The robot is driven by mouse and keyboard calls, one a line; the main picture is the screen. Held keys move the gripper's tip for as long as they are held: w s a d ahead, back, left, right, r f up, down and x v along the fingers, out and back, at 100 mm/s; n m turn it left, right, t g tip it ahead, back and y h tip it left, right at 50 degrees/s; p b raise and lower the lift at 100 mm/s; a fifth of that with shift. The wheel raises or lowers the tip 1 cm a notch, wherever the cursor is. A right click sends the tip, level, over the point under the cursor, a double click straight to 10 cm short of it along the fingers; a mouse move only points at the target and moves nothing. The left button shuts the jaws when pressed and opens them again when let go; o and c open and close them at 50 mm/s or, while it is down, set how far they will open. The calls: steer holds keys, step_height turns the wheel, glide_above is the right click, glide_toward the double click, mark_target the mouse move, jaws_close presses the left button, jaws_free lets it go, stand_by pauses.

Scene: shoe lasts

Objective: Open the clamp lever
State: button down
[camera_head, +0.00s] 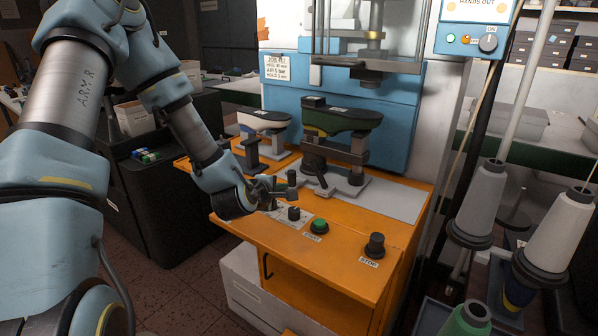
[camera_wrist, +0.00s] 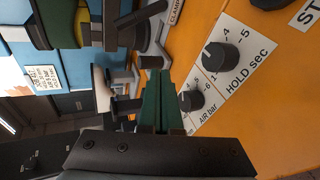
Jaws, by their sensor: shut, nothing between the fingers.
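The clamp lever (camera_head: 322,181) is a dark handle at the foot of the stand under the dark green shoe last (camera_head: 342,118). In the wrist view the lever (camera_wrist: 142,16) shows at the top, next to a partly cut-off CLAMP label (camera_wrist: 176,12). My gripper (camera_head: 285,187) is low over the orange table, left of the lever and apart from it. In the wrist view its green fingers (camera_wrist: 160,76) are together with nothing between them. The lever's exact pivot is hard to make out.
A HOLD sec knob (camera_wrist: 220,56) and an AIR bar knob (camera_wrist: 190,99) are close beside my fingers. A green button (camera_head: 319,226) and the STOP knob (camera_head: 375,245) stand on the orange table (camera_head: 345,268). A white last (camera_head: 263,118) is behind my gripper.

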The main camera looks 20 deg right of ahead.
mark_target(319, 174)
steer(key=d+n, duration=0.1)
steer(key=d+n+t, duration=0.1)
steer(key=d+r+n+t+h, duration=0.1)
steer(key=n, duration=0.1)
steer(key=shift+s+r, duration=0.1)
steer(key=shift+s, duration=0.25)
steer(key=shift+d+r+n+t, duration=0.3)
steer(key=shift+r+n+t, duration=0.15)
steer(key=shift+n, duration=0.45)
steer(key=p+x, duration=0.3)
steer(key=x, duration=0.6)
steer(key=shift+d+p, duration=0.15)
steer(key=shift+p, duration=0.2)
steer(key=shift+w+d+f, duration=0.1)
steer(key=shift+w+d, duration=0.15)
steer(key=shift+w, duration=0.05)
